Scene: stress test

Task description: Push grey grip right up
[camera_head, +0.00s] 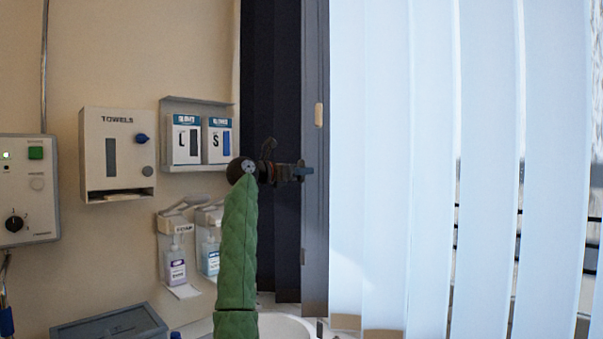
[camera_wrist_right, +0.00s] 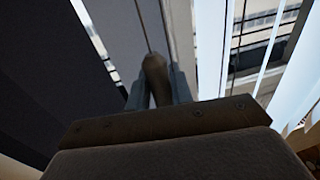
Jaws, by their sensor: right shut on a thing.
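My right gripper (camera_head: 302,172) is at the edge of the window blind, at the end of my green-sleeved arm. In the right wrist view, its two blue-grey fingers (camera_wrist_right: 158,92) are shut on a grey-brown grip (camera_wrist_right: 154,70). A thin cord or rod runs upward from this grip. In the head view the held grip is hidden or too small to make out at the gripper. A small beige grip (camera_head: 319,115) hangs higher up, against the blind's edge. My left gripper is not in view.
Pale vertical slats (camera_head: 390,150) cover the window on the right, with dark slats (camera_head: 268,80) at left. A towel dispenser (camera_head: 125,125), a glove box holder (camera_head: 195,102) and soap bottles (camera_head: 172,250) are on the wall. A white basin (camera_head: 285,327) lies below.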

